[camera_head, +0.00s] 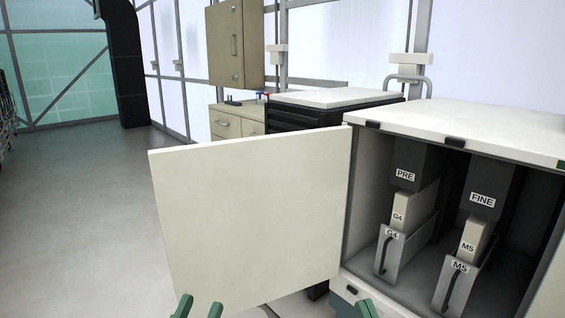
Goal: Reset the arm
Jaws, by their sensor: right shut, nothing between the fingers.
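My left gripper (198,309) shows at the bottom edge, left of centre. Its two green fingertips stand apart with nothing visible between them. My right gripper (367,308) shows at the bottom edge, right of centre, as a small green tip. It is shut and empty. Both are cut off by the frame edge, in front of a white cabinet (465,126). The cabinet's door (248,220) stands open to the left. Inside are a PRE unit (406,160) above a G4 holder (392,258) and a FINE unit (484,185) above an M5 holder (456,290).
The open door stands out in front, above both fingertips in the picture. A black cabinet with a white top (335,98) stands behind it, beside a beige drawer unit (228,122). A beige wall cabinet (233,45) hangs above. The grey floor (75,210) at the left is clear.

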